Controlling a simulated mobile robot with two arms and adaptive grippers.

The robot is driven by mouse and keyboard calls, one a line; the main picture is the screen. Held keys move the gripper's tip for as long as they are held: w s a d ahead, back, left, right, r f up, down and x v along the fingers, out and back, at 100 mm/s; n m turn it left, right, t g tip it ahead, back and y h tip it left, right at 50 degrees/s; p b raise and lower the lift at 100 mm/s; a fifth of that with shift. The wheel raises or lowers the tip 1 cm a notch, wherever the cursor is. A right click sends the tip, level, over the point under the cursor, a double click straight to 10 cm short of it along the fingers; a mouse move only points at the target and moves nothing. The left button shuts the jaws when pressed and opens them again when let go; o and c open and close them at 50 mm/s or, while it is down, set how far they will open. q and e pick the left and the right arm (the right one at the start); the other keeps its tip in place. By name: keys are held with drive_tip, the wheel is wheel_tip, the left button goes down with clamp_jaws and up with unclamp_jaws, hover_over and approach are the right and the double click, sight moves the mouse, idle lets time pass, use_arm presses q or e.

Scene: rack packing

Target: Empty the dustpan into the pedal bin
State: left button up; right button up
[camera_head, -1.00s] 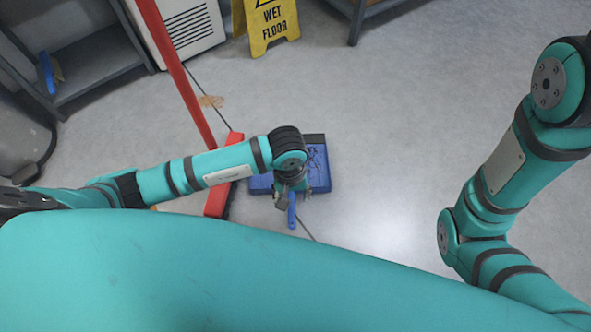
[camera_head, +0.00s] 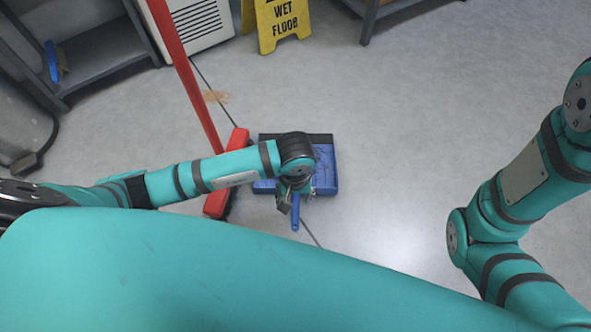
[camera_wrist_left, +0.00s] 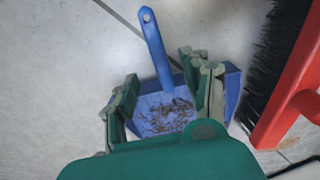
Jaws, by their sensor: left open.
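The blue dustpan (camera_head: 325,172) lies on the floor with its handle (camera_head: 295,217) towards me. In the left wrist view, brown debris lies in its pan (camera_wrist_left: 160,115) and the handle (camera_wrist_left: 154,42) points up the picture. My left gripper (camera_head: 293,200) is above the dustpan. Its open fingers (camera_wrist_left: 165,92) appear on either side of the handle's base, apart from it; the height gap is hard to judge. What looks like the grey pedal bin (camera_head: 18,115) is cut off at the left edge, with a dark pedal (camera_head: 24,165). My right arm shows, but its gripper is out of view.
A red broom (camera_head: 228,170) with dark bristles lies close beside the dustpan, its red handle rising to the upper left. A yellow wet floor sign (camera_head: 280,22) stands behind. A grey shelf (camera_head: 100,58) is at the upper left. The floor right of the dustpan is clear.

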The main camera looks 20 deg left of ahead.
sight(295, 206)
use_arm(q)
wheel_tip(295, 206, down, 6)
drive_tip(key=b, duration=0.4)
clamp_jaws()
idle(0.3)
